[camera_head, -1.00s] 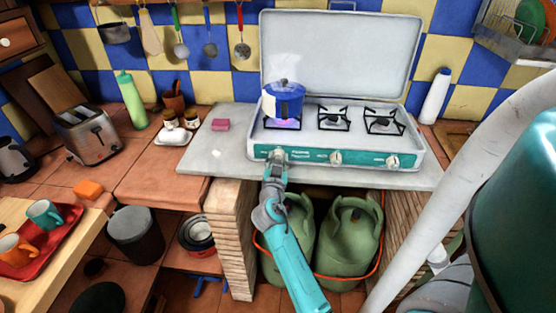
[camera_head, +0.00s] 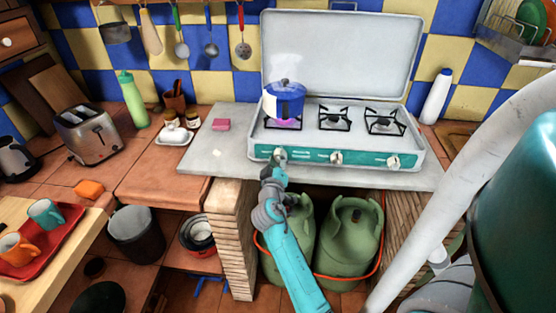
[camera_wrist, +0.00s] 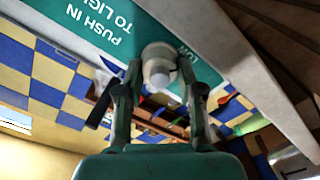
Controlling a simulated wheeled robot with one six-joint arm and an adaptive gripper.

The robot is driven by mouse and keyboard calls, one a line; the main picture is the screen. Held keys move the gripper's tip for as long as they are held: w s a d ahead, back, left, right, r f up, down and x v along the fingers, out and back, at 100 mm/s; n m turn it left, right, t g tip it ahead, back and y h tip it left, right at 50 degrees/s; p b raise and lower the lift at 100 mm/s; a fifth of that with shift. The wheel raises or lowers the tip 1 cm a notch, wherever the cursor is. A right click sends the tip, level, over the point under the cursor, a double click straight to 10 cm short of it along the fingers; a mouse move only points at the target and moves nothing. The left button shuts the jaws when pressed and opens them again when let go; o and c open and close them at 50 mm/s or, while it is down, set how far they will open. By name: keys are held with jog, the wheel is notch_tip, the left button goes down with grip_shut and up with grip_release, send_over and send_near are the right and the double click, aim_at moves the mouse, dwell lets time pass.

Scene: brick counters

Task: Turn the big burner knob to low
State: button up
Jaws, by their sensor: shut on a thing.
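The stove (camera_head: 420,150) is a white camping stove with a teal front panel and an open lid. A blue pot (camera_head: 287,106) sits on its left burner, with a pink-purple glow (camera_head: 284,124) beneath. The left knob (camera_head: 280,153) is pale and sits on the front panel below the pot. My gripper (camera_head: 273,175) reaches up to it from the front. In the wrist view, the fingers of my gripper (camera_wrist: 160,82) are shut on this knob (camera_wrist: 158,66), one on each side. The panel beside it reads "PUSH IN TO LIGHT", and "LOW" is partly visible. The knob's pointer direction is unclear.
Two more knobs, the middle one (camera_head: 336,158) and the right one (camera_head: 394,162), sit along the panel. Green gas bottles (camera_head: 350,235) stand under the counter, right of a brick pillar (camera_head: 230,240). A pink sponge (camera_head: 221,125) lies left of the stove.

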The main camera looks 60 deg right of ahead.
jog(key=shift+n, duration=1.4)
jog(key=o, duration=1.1)
jog(key=shift+f, duration=0.1)
jog(key=shift+o, duration=0.2)
jog(key=shift+a, duration=0.15)
jog(key=v, duration=1.1)
jog(key=shift+s+a, duration=0.15)
jog(key=shift+a, duration=0.2)
